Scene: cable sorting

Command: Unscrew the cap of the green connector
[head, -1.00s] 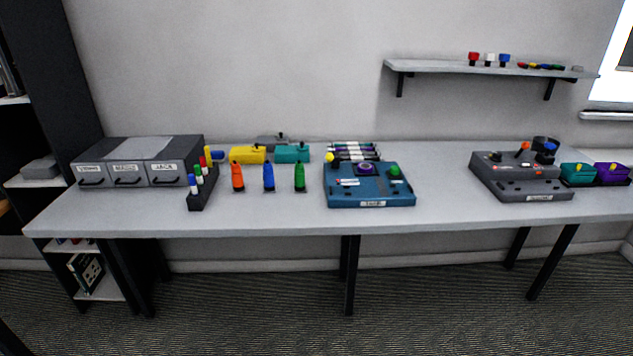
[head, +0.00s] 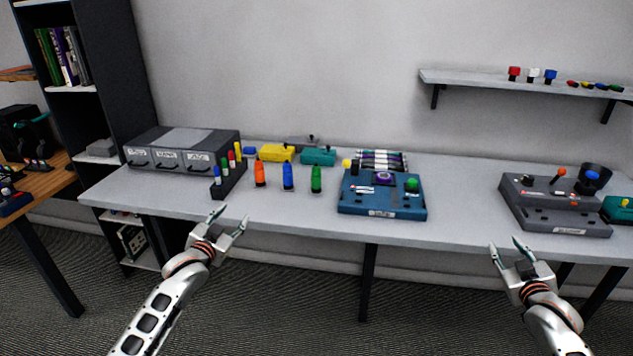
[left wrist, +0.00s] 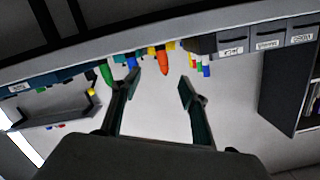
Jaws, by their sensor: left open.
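The green connector (head: 316,180) stands upright on the table, the rightmost of three in a row. The blue connector (head: 288,178) and the orange connector (head: 260,174) stand to its left. My left gripper (head: 230,217) is open and empty in front of the table's front edge, left of and nearer than the green connector. In the left wrist view the green connector (left wrist: 106,73) shows upside down beyond the left finger of my gripper (left wrist: 158,82). My right gripper (head: 506,248) is open and empty before the table edge at the right, far from the connectors.
A dark rack of coloured markers (head: 228,182) stands left of the connectors, before a grey drawer unit (head: 170,153). A blue device box (head: 382,202) stands just right of the green connector. A grey control box (head: 560,212) is further right. Bare table lies in front of the connectors.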

